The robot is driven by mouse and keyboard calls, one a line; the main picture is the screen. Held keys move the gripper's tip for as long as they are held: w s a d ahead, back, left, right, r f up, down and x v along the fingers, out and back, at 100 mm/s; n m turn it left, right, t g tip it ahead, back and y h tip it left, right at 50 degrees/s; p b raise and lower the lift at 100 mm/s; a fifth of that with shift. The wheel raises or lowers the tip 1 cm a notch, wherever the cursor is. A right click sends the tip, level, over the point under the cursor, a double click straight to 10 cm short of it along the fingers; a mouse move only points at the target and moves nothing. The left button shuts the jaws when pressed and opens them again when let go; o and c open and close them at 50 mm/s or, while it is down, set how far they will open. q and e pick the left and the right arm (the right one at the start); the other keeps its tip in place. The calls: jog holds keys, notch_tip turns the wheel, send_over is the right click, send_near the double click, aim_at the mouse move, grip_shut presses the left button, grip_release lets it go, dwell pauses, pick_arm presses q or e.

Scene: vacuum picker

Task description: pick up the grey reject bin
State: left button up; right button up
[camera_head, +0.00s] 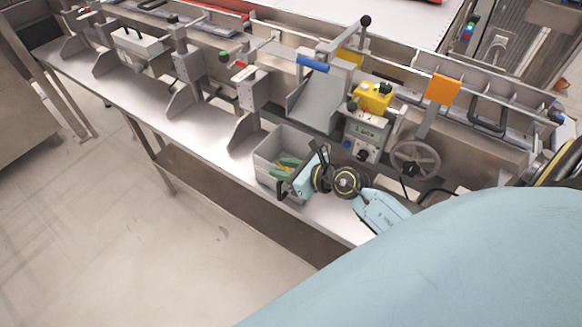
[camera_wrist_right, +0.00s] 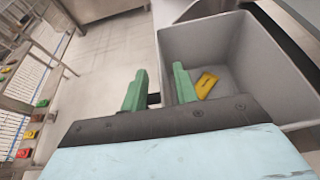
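The grey reject bin (camera_head: 264,167) is an open-topped box on the steel shelf, left of the control box in the head view. In the right wrist view the bin (camera_wrist_right: 262,62) fills the upper right, with a small yellow piece (camera_wrist_right: 206,84) inside. My right gripper (camera_head: 287,165) is at the bin's near side. In the wrist view its green fingers (camera_wrist_right: 159,88) are apart, one outside the bin's wall and one inside it. The wall runs between them, and no grip on it shows. My left gripper is not in view.
The steel shelf (camera_head: 211,142) runs along the machine, with upright brackets (camera_head: 247,125) left of the bin. A control box (camera_head: 366,135) with a yellow top and a handwheel (camera_head: 415,160) stand close on the right. Open floor (camera_head: 130,240) lies in front.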

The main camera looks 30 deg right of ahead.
grip_shut()
dwell(1.4)
